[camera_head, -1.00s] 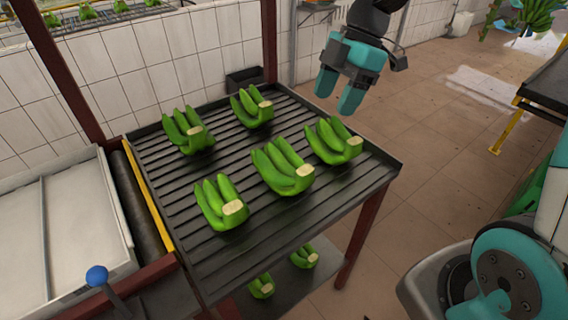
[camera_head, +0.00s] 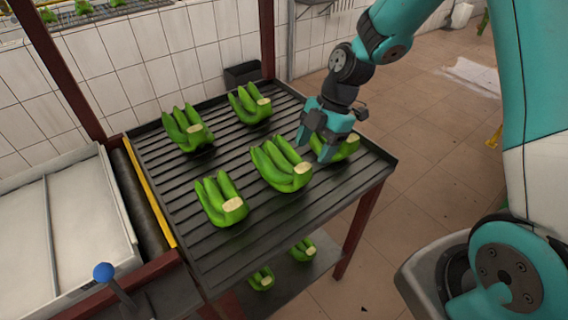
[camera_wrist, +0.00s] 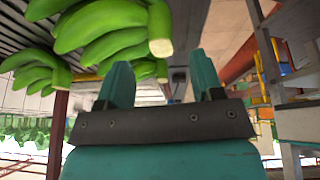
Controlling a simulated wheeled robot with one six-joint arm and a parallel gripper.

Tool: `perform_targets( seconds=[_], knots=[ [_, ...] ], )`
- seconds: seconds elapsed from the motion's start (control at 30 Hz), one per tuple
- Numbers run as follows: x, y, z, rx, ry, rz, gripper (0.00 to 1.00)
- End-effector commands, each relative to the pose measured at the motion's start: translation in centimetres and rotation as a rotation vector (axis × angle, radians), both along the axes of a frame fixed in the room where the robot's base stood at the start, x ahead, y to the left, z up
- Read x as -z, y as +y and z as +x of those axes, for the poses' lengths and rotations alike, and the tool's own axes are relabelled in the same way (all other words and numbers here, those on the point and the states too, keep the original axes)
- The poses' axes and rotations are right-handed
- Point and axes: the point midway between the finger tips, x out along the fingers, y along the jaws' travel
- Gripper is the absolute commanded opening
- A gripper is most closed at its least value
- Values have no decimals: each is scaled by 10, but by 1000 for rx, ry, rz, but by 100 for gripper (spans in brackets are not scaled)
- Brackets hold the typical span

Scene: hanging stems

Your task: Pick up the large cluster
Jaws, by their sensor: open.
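Several green banana clusters lie on the dark ribbed tray table. The middle front one (camera_head: 277,168) looks the largest, with its pale cut stem end towards the right. My gripper (camera_head: 314,146) is open and empty, between that cluster and the right-hand cluster (camera_head: 347,148), which it partly hides. I cannot tell whether it touches either. In the wrist view, the fingers of my gripper (camera_wrist: 162,82) stand apart. A big cluster (camera_wrist: 100,28) with a cut stem shows above and left of them. Another cluster (camera_wrist: 32,68) is at the left edge.
The tray table (camera_head: 300,218) also holds a front left cluster (camera_head: 221,200), a back left cluster (camera_head: 186,128) and a back cluster (camera_head: 249,104). More clusters lie on a lower shelf (camera_head: 283,270). A red post (camera_head: 267,40) rises at the back edge. A pale panel (camera_head: 85,225) is at left.

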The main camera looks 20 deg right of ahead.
Motion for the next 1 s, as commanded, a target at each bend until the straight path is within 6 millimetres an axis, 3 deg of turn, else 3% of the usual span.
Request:
perform_targets(
  seconds=[0.3,0.57,0.83,1.0],
  knots=[
    [39,18,-7,-1,5,0,60],
    [42,18,-6,0,2,-1,60],
    [42,18,-6,0,2,-1,1],
    [41,19,-5,-1,-2,2,0]
  ],
)
